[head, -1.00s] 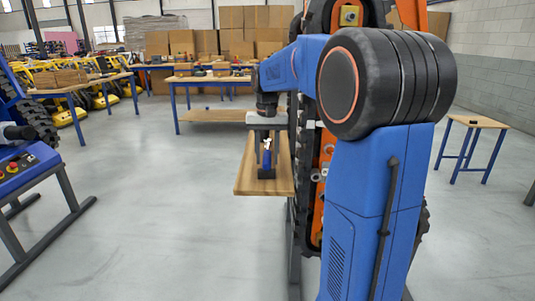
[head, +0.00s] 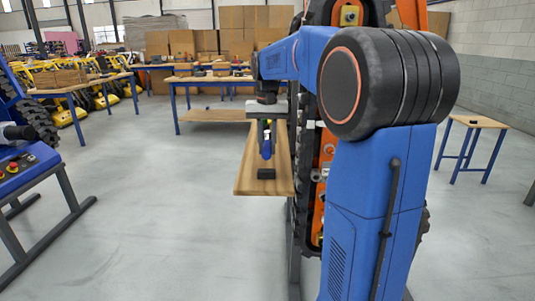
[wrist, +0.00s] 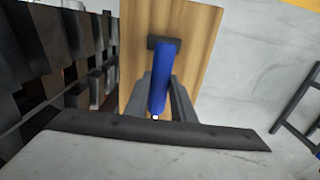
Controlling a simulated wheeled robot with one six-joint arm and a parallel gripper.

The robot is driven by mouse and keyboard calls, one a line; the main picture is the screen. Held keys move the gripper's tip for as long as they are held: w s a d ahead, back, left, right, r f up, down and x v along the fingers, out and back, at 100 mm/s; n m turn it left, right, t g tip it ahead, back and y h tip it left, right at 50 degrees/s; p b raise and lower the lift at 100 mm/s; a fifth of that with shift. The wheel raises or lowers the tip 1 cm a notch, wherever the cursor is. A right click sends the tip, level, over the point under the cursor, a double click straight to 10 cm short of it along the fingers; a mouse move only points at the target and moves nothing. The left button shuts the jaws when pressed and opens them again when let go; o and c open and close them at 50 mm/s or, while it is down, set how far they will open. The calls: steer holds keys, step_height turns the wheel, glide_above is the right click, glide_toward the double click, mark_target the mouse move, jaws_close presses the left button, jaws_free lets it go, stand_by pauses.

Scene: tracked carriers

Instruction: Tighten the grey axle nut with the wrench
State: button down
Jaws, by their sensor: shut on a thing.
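My gripper (head: 266,127) is shut on the blue-handled wrench (head: 266,150), above a wooden shelf (head: 245,182). The tracked carrier (head: 315,180) stands just right of the shelf, partly behind my arm. I cannot pick out the grey axle nut for certain among its small grey parts.
The carrier's dark track (wrist: 70,50) runs close along the left of the wrist view. A blue-legged table (head: 472,122) stands at the right and a blue machine (head: 25,165) at the left. The floor (head: 160,220) left of the shelf is clear.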

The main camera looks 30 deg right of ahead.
steer(key=shift+r, duration=1.7)
